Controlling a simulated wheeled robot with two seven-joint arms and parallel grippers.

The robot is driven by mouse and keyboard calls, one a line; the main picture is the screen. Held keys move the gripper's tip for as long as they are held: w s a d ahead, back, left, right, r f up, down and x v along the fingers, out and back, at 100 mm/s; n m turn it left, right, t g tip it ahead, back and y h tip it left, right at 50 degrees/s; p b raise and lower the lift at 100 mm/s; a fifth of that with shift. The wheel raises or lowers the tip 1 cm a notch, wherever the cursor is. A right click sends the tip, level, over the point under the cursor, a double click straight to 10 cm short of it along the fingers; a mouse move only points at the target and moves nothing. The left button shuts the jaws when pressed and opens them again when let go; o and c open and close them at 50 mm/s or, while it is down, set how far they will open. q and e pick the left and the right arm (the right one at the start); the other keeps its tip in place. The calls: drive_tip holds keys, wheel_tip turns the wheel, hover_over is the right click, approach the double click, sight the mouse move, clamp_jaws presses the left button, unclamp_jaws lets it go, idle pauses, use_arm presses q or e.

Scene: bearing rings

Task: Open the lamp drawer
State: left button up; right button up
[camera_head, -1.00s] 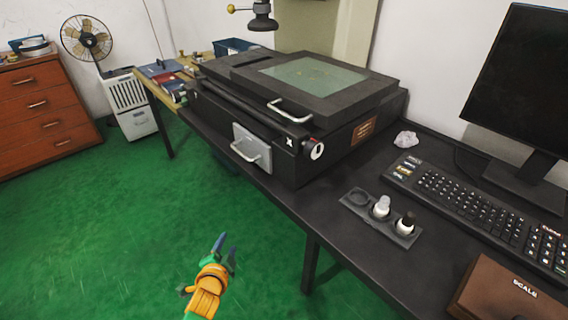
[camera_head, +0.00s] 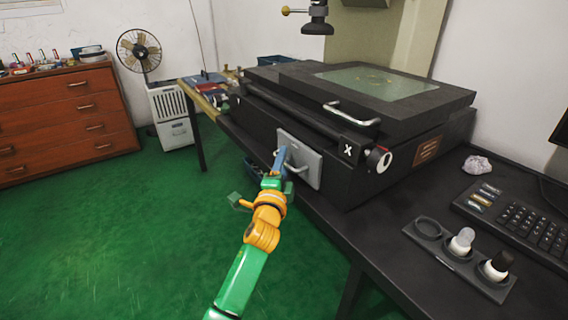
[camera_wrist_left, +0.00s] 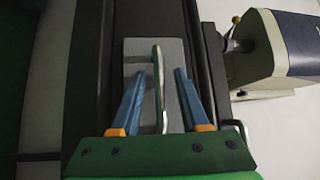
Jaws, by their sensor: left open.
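The lamp drawer (camera_head: 311,162) is a light grey panel in the front of the black machine. It looks shut, its panel near the machine's front. Its metal handle (camera_wrist_left: 160,90) stands out from the panel in the left wrist view. My left gripper (camera_head: 282,160) is at the drawer front in the head view. In the left wrist view the gripper (camera_wrist_left: 157,95) is open, with one blue finger on each side of the handle and gaps between. The fingers partly hide the handle in the head view. My right gripper is not in view.
The black machine (camera_head: 330,115) has a second handle (camera_head: 352,114) on its lid, above the drawer. A tray (camera_head: 458,262) with small bottles and a keyboard (camera_head: 520,215) lie on the black table to the right. Green floor on the left is free.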

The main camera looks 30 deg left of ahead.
use_arm(q)
clamp_jaws()
idle(1.3)
